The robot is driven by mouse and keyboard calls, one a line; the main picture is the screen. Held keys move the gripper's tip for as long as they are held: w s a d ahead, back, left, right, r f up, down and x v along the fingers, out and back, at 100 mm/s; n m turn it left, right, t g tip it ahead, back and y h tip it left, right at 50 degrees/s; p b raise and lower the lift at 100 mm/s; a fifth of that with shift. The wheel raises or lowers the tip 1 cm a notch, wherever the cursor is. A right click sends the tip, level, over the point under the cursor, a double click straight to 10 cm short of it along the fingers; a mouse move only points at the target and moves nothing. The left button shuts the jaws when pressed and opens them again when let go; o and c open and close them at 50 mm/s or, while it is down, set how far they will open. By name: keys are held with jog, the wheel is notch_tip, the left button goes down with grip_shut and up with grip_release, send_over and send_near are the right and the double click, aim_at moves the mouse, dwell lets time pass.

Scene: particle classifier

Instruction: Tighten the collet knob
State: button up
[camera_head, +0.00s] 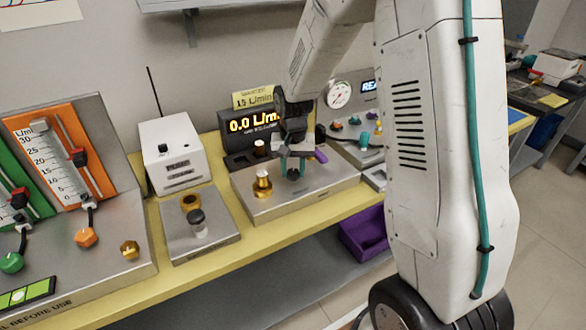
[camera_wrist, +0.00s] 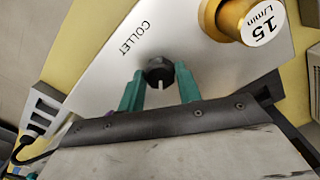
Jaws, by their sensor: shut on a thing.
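The collet knob (camera_wrist: 158,66) is a small dark round knob with a pale slot on its near side, next to the printed word COLLET on a metal plate (camera_wrist: 100,70). My gripper (camera_wrist: 160,78) has its two teal fingers on either side of the knob and is shut on it. In the head view my gripper (camera_head: 292,167) points down at the right part of the metal base (camera_head: 320,185). There the knob (camera_head: 293,175) shows as a dark spot, partly hidden by the fingers.
A brass knob with a white cap (camera_head: 262,184) stands left of my gripper; its cap reads 15 L/min in the wrist view (camera_wrist: 250,20). Behind, a display (camera_head: 252,126) reads 0.0 L/min.

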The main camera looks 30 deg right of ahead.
aim_at(293, 171)
jog(key=m, duration=0.4)
jog(key=shift+m, duration=0.3)
jog(key=m, duration=0.4)
jog(key=shift+w+m, duration=0.1)
jog(key=shift+m, duration=0.3)
jog(key=o, duration=1)
notch_tip(293, 171, up, 8)
jog(key=shift+f, duration=0.1)
